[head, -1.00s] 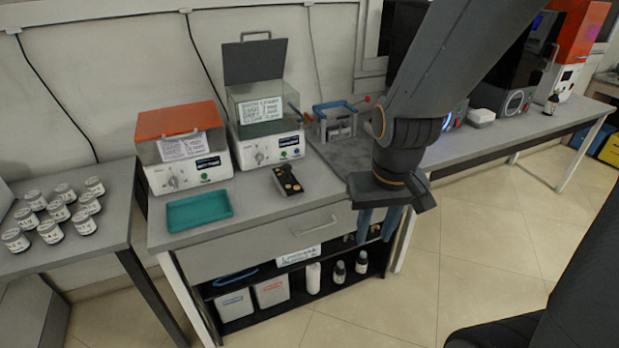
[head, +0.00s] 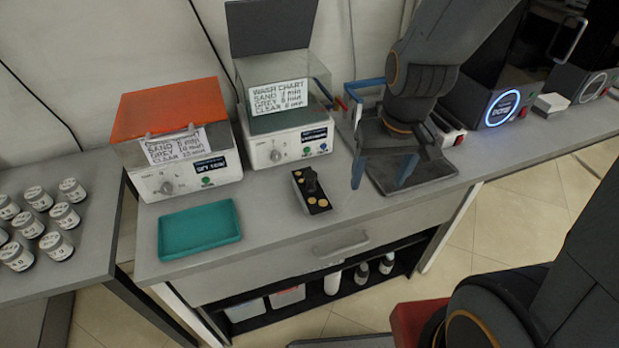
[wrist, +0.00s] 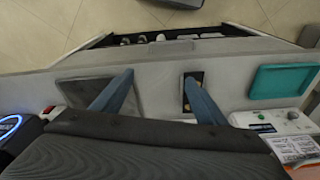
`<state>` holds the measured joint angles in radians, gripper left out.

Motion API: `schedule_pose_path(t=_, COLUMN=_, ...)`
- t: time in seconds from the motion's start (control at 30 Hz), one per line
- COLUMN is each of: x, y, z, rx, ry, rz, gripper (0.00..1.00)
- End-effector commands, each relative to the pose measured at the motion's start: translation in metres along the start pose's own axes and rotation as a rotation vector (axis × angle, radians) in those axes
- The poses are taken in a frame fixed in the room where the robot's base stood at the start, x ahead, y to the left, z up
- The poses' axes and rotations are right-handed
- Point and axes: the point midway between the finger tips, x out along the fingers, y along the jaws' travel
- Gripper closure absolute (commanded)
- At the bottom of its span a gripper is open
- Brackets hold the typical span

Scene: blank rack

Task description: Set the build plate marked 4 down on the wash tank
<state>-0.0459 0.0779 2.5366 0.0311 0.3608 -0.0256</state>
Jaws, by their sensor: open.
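The likely wash tank (head: 287,105) is the clear-walled white machine with its grey lid raised, behind the bench's middle. A dark plate (head: 319,203) with several tan discs and an upright knob lies on the bench in front of it. I cannot read a 4 on it, so I cannot tell if it is the build plate. It also shows in the wrist view (wrist: 187,103), partly behind a finger. My gripper (head: 383,172) is open and empty, its blue fingers pointing down over a grey mat, right of the dark plate. The fingers also show in the wrist view (wrist: 159,76).
A teal tray (head: 199,230) lies left of the dark plate. An orange-lidded machine (head: 170,105) stands behind it. A blue-and-red handled rack (head: 347,103) is at the back. Several jars (head: 57,247) stand on the left table. Bench between tray and plate is clear.

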Motion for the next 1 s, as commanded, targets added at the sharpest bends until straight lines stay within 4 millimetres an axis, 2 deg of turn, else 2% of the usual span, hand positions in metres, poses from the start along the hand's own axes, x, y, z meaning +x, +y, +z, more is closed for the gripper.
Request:
schedule_pose_path(t=0.03, x=0.016, y=-0.014, z=-0.011, rx=-0.032, ry=0.016, rz=-0.01, gripper=0.25)
schedule_pose_path(t=0.07, x=0.025, y=-0.022, z=-0.02, rx=-0.052, ry=0.034, rz=-0.016, gripper=0.22)
schedule_pose_path(t=0.2, x=0.064, y=-0.065, z=-0.055, rx=-0.139, ry=0.119, rz=-0.04, gripper=0.22)
schedule_pose_path(t=0.3, x=0.086, y=-0.09, z=-0.073, rx=-0.188, ry=0.169, rz=-0.049, gripper=0.22)
schedule_pose_path(t=0.4, x=0.099, y=-0.106, z=-0.084, rx=-0.217, ry=0.205, rz=-0.053, gripper=0.22)
schedule_pose_path(t=0.5, x=0.109, y=-0.114, z=-0.089, rx=-0.231, ry=0.221, rz=-0.054, gripper=0.22)
schedule_pose_path(t=0.7, x=0.13, y=-0.116, z=-0.093, rx=-0.231, ry=0.225, rz=-0.054, gripper=0.22)
schedule_pose_path(t=0.87, x=0.141, y=-0.117, z=-0.092, rx=-0.231, ry=0.221, rz=-0.054, gripper=0.22)
schedule_pose_path(t=1.0, x=0.157, y=-0.118, z=-0.091, rx=-0.23, ry=0.221, rz=-0.054, gripper=0.22)
